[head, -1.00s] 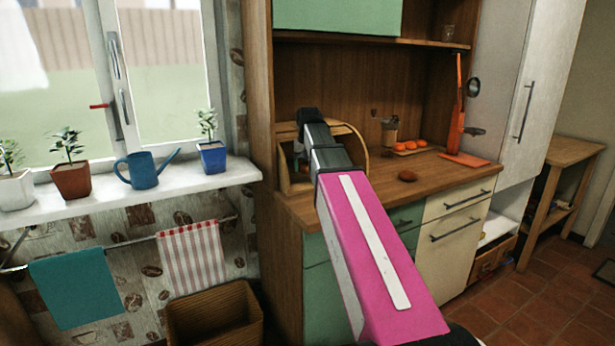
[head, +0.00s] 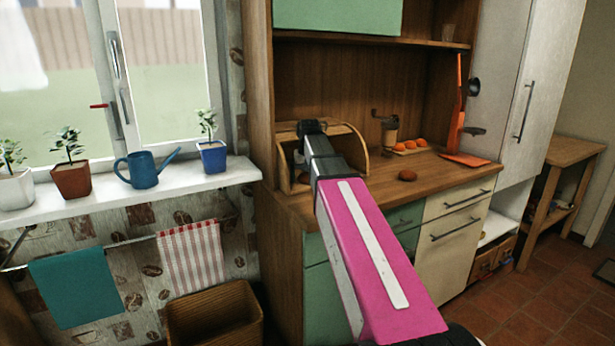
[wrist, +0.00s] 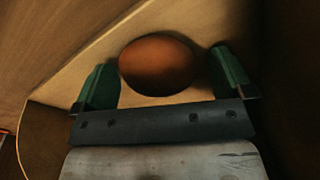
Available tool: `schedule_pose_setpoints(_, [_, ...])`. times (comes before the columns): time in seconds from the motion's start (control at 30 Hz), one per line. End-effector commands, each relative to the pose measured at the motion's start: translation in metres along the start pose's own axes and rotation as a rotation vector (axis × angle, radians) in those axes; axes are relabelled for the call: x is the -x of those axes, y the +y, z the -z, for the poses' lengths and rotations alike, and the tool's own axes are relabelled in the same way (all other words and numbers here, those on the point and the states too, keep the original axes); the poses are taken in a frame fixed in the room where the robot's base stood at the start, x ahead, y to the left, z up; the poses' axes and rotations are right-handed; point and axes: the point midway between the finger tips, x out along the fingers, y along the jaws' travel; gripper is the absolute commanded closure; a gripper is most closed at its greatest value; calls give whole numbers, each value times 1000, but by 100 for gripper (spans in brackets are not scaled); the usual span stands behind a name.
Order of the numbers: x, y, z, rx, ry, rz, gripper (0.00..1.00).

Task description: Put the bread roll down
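A brown bread roll (wrist: 156,65) lies on the wooden floor of the bread box in the wrist view. My gripper (wrist: 166,76) has its two green fingers apart, one on each side of the roll. A gap shows between the roll and the right finger; the left finger is very close to it, and I cannot tell if they touch. In the head view my arm reaches into the open wooden bread box (head: 360,143) on the counter, and the arm hides the fingers and this roll. Another brown, roll-like thing (head: 407,175) lies on the counter.
The wooden counter (head: 440,178) is mostly free at the front. A hand grinder (head: 389,134), a board with orange things (head: 411,146) and an orange stand (head: 461,156) are towards the back and right. The box walls are close around my gripper.

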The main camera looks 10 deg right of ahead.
Motion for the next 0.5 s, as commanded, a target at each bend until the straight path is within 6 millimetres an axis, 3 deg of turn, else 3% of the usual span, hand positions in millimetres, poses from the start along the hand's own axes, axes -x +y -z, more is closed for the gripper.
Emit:
schedule_pose_setpoints(0.27, [6,0,1,0,1,0,1])
schedule_pose_setpoints(0.5, [40,0,1,0,2,0,1])
